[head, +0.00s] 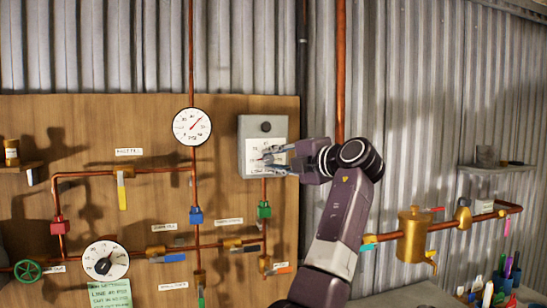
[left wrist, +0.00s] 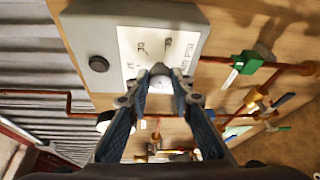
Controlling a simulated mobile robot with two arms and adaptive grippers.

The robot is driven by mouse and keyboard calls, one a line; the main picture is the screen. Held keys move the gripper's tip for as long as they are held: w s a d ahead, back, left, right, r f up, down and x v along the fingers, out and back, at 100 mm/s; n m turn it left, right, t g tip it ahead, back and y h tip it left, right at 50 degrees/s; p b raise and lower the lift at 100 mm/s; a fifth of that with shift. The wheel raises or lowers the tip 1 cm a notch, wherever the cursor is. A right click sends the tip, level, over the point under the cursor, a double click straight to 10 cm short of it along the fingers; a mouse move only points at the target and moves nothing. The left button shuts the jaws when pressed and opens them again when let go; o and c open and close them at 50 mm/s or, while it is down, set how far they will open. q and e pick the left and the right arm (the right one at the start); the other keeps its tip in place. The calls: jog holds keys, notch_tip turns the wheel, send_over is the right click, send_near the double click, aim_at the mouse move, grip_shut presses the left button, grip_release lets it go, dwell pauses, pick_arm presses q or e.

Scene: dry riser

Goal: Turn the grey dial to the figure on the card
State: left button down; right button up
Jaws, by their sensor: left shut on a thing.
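The grey box (head: 245,130) hangs on the wooden board, with a white scale plate (head: 252,146) on its front. My left gripper (head: 272,156) reaches it from the right, and its fingers are shut at the middle of the plate. In the left wrist view, the fingertips (left wrist: 160,76) close around the small pale grey dial (left wrist: 159,86). The fingers hide most of the dial, and I cannot read its setting. A green card (head: 110,293) with handwriting is at the lower left; its figure is too small to read. My right gripper is not in view.
A round black part (head: 266,127) sits on the box above the plate. Copper pipes with coloured valves cross the board. Two round gauges, an upper one (head: 192,126) and a lower one (head: 105,261), are left of the box. A brass vessel (head: 413,235) stands at the right.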

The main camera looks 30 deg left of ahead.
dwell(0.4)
pick_arm(q)
jog(key=c, duration=1.7)
grip_release()
jog(key=v, duration=1.2)
